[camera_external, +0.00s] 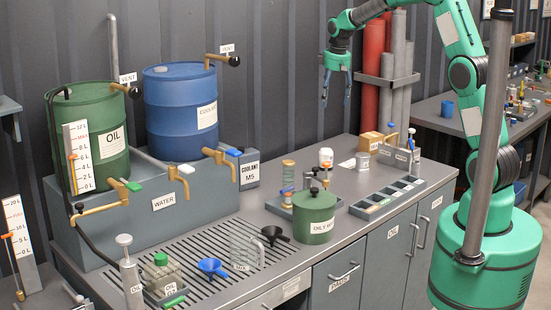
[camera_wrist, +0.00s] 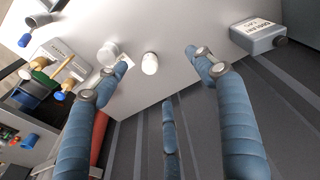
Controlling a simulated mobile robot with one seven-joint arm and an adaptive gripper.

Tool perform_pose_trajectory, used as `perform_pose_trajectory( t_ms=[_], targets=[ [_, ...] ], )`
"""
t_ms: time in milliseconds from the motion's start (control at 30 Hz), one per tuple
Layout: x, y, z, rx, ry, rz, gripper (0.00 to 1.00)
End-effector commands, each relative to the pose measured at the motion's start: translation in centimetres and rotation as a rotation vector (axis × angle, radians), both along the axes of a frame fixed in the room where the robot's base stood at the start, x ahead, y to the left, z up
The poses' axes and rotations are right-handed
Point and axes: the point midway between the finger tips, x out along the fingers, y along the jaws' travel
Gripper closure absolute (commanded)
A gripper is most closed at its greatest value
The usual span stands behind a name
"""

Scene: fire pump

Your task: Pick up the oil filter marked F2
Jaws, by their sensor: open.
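My gripper (camera_external: 336,92) hangs open and empty, fingers pointing down, high above the back of the grey counter. Its blue fingers frame the wrist view, with the fingertips spread apart (camera_wrist: 156,62). What looks like the same white canister shows between the fingertips in the wrist view (camera_wrist: 149,64). A pale grey cylinder (camera_external: 362,164) stands to its right, by a small white card. I cannot read an F2 mark on either, so I cannot tell which is the F2 filter.
A green oily-waste can (camera_external: 314,215) stands in front of the canisters, beside a compartment tray (camera_external: 388,197). Red and grey tubes (camera_external: 374,85) stand behind, right of the gripper. A cardboard box (camera_external: 370,141) sits nearby.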

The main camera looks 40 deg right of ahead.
Motion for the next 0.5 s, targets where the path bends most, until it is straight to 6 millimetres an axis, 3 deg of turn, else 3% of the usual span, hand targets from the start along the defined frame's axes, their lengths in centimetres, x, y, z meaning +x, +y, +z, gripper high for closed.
perform_pose_trajectory(
  t_ms=[500],
  targets=[
    [7.5,-5.8,-9.3,0.011,0.086,0.033,0.31]
  ],
)
